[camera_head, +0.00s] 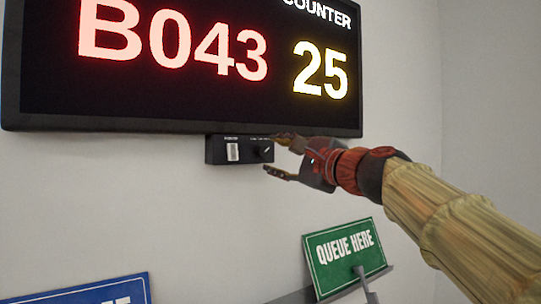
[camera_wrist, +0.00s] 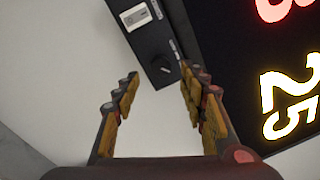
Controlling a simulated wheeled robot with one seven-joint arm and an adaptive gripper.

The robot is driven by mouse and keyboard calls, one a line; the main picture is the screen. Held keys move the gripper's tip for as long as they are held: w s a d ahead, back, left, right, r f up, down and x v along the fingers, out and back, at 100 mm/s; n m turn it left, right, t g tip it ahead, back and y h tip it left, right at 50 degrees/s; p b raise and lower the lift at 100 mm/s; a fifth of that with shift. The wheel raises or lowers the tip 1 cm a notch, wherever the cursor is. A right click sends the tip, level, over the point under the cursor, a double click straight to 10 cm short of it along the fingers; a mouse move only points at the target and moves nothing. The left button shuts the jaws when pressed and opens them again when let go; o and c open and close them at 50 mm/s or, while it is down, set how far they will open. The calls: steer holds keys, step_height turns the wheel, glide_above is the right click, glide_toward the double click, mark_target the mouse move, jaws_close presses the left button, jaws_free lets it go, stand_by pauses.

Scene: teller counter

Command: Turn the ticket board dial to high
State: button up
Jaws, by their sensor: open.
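The ticket board (camera_head: 180,60) hangs on the wall and shows B043 and 25; part of it is also in the wrist view (camera_wrist: 265,60). Under its lower edge is a small black control box (camera_head: 215,151) with a white switch and a round black dial (camera_head: 266,151). In the wrist view the dial (camera_wrist: 161,69) has a pale mark, and its setting is too small to read. My gripper (camera_head: 272,155) is open beside the dial. In the wrist view its fingertips (camera_wrist: 158,82) are apart, with the dial between and slightly beyond them. Contact cannot be told.
The white switch (camera_head: 233,152) sits left of the dial on the same box. A green QUEUE HERE sign (camera_head: 345,257) stands below my arm, and a blue sign (camera_head: 100,291) is at the lower left. The wall below the box is bare.

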steer(key=v, duration=0.8)
step_height(320, 180, down, 24)
steer(key=s+d+n+g+h+b, duration=0.1)
steer(key=s+n+g+h+b, duration=0.1)
steer(key=n+g+h, duration=0.45)
steer(key=s+d+f+n+g+h+b, duration=0.1)
steer(key=s+d+f+n+b, duration=0.2)
steer(key=f, duration=1.4)
steer(key=s+d+f+n+g+h+b, duration=0.1)
steer(key=s+d+f+n+b, duration=0.2)
steer(key=s+f+b, duration=0.8)
steer(key=s+d+f+n+g+h+b, duration=0.2)
steer(key=s+d+f+b, duration=0.4)
steer(key=s+f, duration=0.6)
step_height(320, 180, down, 11)
steer(key=shift+f+n+b, duration=0.15)
steer(key=shift+n+b, duration=0.6)
steer(key=shift+b, duration=0.05)
